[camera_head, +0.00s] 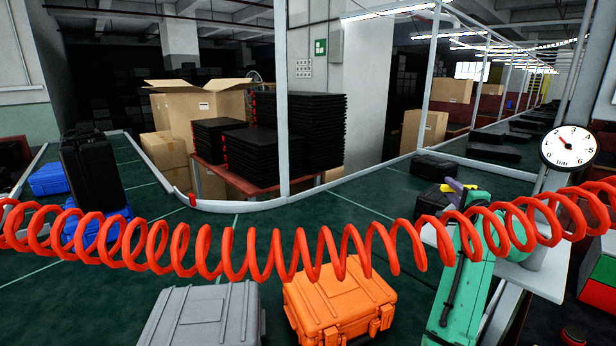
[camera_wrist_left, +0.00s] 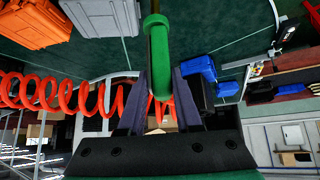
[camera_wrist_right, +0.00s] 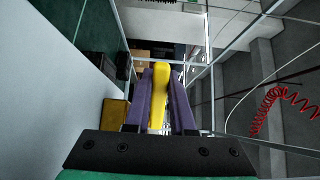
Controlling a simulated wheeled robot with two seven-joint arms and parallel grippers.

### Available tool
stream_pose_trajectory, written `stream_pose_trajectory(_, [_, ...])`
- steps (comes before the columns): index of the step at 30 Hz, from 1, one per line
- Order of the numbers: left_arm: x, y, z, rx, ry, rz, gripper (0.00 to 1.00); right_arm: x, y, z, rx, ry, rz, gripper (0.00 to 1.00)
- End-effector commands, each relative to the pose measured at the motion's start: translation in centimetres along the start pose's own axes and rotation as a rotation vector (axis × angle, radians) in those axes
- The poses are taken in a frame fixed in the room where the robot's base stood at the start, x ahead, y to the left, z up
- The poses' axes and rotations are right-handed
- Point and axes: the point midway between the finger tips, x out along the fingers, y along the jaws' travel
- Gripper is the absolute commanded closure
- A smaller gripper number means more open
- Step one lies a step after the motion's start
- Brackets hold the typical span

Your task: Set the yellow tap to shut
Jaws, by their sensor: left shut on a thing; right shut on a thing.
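The yellow tap shows as a yellow lever (camera_wrist_right: 160,82) in the right wrist view, and a small yellow piece of it (camera_head: 445,188) shows in the head view. My right gripper (camera_wrist_right: 159,73) is shut on the lever, with one purple finger along each side. My left gripper (camera_wrist_left: 161,80) is shut on a green round-ended bar (camera_wrist_left: 158,45) in the left wrist view. The left gripper is not in the head view. The tap's body is mostly hidden.
A red coiled hose (camera_head: 345,235) stretches across the head view. A round pressure gauge (camera_head: 568,149) stands on a post at right. An orange case (camera_head: 335,305), a grey case (camera_head: 205,318) and a black case (camera_head: 92,175) are on the green conveyor (camera_head: 300,213).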

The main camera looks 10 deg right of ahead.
Motion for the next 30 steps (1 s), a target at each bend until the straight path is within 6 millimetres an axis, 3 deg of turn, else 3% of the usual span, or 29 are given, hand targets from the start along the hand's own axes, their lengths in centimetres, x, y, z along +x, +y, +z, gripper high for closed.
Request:
stream_pose_trajectory(2, [-0.1,0.0,-0.1,0.0,0.001,0.0,1.0,-0.1,-0.4,-0.2,-0.001,0.005,-0.008,1.0])
stream_pose_trajectory(3, [-0.1,0.0,-0.1,0.0,0.001,0.0,1.0,-0.1,-0.4,-0.2,-0.001,0.005,-0.008,0.7])
stream_pose_trajectory(5, [-0.1,0.0,-0.1,0.0,0.001,0.0,1.0,-0.1,-0.4,-0.2,-0.001,0.005,-0.008,0.47])
stream_pose_trajectory(17, [0.2,0.0,0.1,0.0,0.001,0.0,1.0,-0.5,-0.1,-0.1,0.0,0.003,-0.004,0.47])
stream_pose_trajectory(20, [0.6,0.0,0.5,0.0,0.001,0.0,1.0,-1.8,0.1,-0.1,0.0,0.003,-0.006,0.47])
stream_pose_trajectory(30, [2.2,0.0,1.8,0.0,0.001,0.0,1.0,-9.2,0.2,-0.2,0.001,0.005,-0.006,0.47])
